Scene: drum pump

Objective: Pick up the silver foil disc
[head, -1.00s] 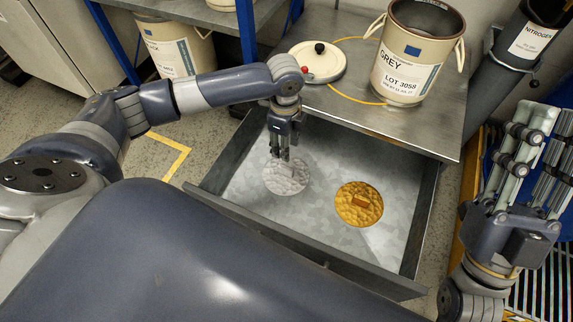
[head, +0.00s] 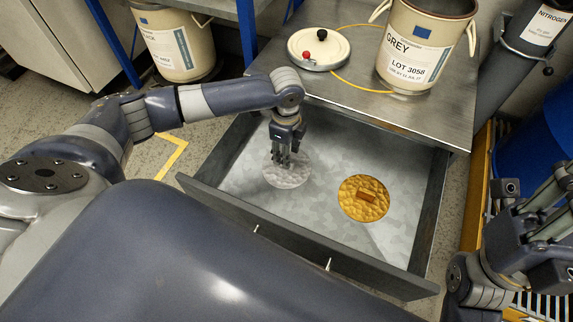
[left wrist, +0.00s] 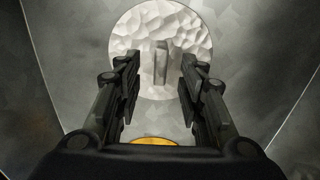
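The silver foil disc (head: 289,172) lies flat in the open drawer, at its left side. It has a crumpled surface, and a small upright tab (left wrist: 161,62) stands at its middle in the left wrist view. My left gripper (head: 281,162) points down over the disc. In the left wrist view its two fingers (left wrist: 157,85) are apart, on either side of the tab, with nothing between them in contact. My right gripper (head: 520,215) is raised at the right, outside the drawer; its fingers appear spread and empty.
A gold foil disc (head: 363,204) with an orange tab lies to the right in the drawer (head: 300,255). Above, the bench (head: 420,118) holds a GREY drum (head: 412,45) and a cream lid (head: 318,48). A nitrogen cylinder (head: 520,50) stands at right.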

